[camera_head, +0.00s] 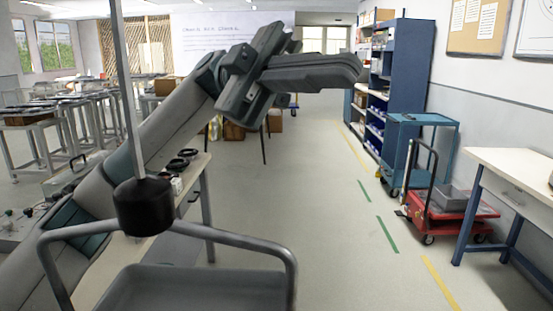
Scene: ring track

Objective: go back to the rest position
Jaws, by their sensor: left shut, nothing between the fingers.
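My left gripper (318,76) is raised in the upper middle of the head view, with its arm coming in from the lower left. Its fingers point to the right and lie together, shut with nothing between them. It is in the air, apart from the table and the shelves. My right gripper is not in this view.
A table (205,185) with small dark rings (184,155) stands behind my left arm. At right are a blue shelf (404,75), a blue cart (424,120), a red trolley (447,210) and a white-topped desk (515,170). The middle floor (330,220) is clear.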

